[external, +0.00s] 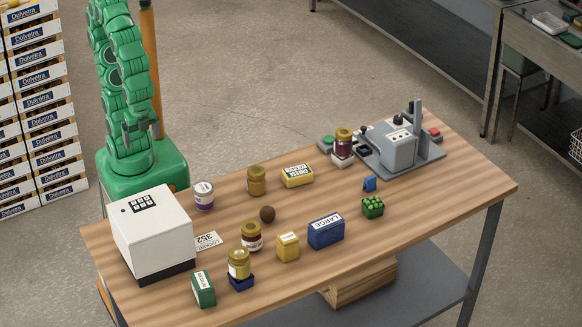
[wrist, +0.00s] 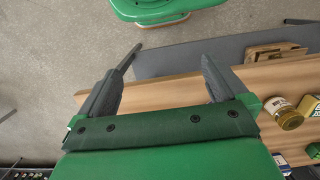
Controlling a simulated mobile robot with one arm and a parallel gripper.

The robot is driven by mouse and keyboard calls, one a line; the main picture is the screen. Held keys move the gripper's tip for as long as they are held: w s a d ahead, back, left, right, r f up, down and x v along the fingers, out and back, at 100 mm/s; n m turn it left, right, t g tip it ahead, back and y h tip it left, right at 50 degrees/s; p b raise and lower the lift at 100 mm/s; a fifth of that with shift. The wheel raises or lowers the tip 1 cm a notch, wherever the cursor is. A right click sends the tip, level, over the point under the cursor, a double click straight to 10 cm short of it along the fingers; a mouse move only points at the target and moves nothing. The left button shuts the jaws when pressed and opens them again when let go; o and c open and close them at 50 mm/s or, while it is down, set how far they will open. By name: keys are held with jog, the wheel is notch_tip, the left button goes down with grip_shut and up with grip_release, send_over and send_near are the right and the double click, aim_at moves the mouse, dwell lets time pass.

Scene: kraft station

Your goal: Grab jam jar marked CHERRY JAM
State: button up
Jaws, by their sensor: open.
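Several gold-lidded jars stand on the wooden table; their labels are too small to read, so I cannot tell which says CHERRY JAM. A dark red jar (external: 343,143) stands on a white block at the back right. Another dark red jar with a pale label (external: 251,237) stands at the front left, behind a yellow jar (external: 238,263) on a blue block. A brownish-gold jar (external: 257,181) stands further back. In the wrist view, a gold-lidded jar (wrist: 284,113) lies right of my gripper (wrist: 171,52), which is open and empty, away from the jars.
A white box-shaped device (external: 152,232) fills the table's left end; a grey machine (external: 397,148) stands at the right. A can (external: 204,195), a yellow-green box (external: 297,175), a blue box (external: 326,232) and a brown ball (external: 267,214) stand among the jars. The right front tabletop is clear.

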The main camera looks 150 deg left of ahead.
jog(key=shift+s, duration=0.1)
jog(key=shift+c, duration=0.9)
